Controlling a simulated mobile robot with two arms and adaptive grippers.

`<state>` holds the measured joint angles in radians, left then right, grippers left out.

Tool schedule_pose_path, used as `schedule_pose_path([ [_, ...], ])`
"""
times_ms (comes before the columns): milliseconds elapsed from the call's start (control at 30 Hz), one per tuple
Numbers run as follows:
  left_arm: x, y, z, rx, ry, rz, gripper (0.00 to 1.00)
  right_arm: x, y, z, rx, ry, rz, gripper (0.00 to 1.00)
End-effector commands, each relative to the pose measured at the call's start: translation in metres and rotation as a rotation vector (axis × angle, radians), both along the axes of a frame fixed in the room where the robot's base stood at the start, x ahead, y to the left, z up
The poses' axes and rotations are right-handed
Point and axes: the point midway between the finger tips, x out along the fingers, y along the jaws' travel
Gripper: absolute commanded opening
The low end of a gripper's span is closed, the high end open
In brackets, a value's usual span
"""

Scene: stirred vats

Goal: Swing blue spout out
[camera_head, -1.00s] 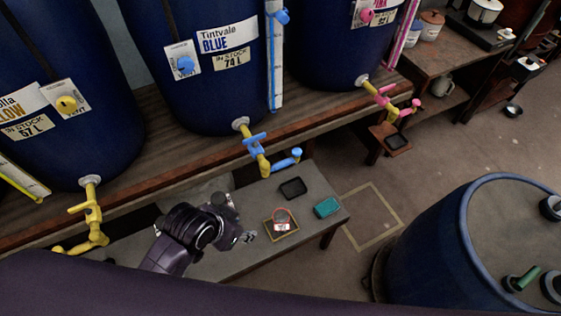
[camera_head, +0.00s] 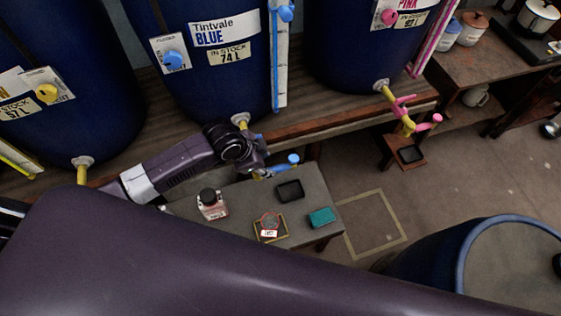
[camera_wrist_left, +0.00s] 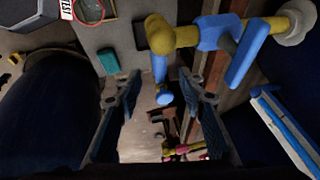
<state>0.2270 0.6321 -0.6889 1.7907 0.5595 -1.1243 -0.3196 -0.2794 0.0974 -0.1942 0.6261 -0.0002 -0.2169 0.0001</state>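The blue vat (camera_head: 205,85) stands at the back with a label reading Tintvale Blue. Its blue spout (camera_head: 292,159) is a short arm with a ball end below the tap. In the left wrist view the spout (camera_wrist_left: 161,80) hangs from a yellow elbow (camera_wrist_left: 160,36), beside a blue tap handle (camera_wrist_left: 248,52). My left gripper (camera_head: 262,166) is at the tap and hides most of it in the head view. In the left wrist view the gripper (camera_wrist_left: 160,90) is open, and the spout's ball end appears between its fingers; contact cannot be told. My right gripper is not in view.
Below the tap, a grey table (camera_head: 240,200) holds a bottle (camera_head: 212,204), a black tray (camera_head: 290,190), a teal box (camera_head: 321,217) and a framed item (camera_head: 271,227). The pink tap (camera_head: 405,112) is to the right. A blue barrel (camera_head: 510,265) stands at lower right.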

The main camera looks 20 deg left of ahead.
Motion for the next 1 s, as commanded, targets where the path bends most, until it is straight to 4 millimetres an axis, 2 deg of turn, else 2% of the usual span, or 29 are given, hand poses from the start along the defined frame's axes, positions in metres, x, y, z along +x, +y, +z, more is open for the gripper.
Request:
schedule_pose_path([
  [100, 0.004, -0.004, -0.011, -0.003, 0.002, 0.002, 0.36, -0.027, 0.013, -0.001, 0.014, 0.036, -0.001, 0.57],
  [233, 0.011, -0.008, -0.029, -0.002, 0.002, 0.001, 0.36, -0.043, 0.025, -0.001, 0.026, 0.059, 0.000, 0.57],
  [367, 0.018, -0.012, -0.045, -0.002, 0.001, 0.001, 0.36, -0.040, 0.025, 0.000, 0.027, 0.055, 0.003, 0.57],
  [633, 0.025, -0.017, -0.064, -0.002, 0.000, 0.000, 0.36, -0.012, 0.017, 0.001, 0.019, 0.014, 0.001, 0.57],
  [967, 0.026, -0.017, -0.066, -0.002, -0.001, 0.000, 0.36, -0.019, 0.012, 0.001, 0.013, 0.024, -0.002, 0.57],
  [1000, 0.026, -0.017, -0.066, -0.002, -0.001, 0.000, 0.32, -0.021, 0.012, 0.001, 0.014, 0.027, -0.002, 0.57],
])
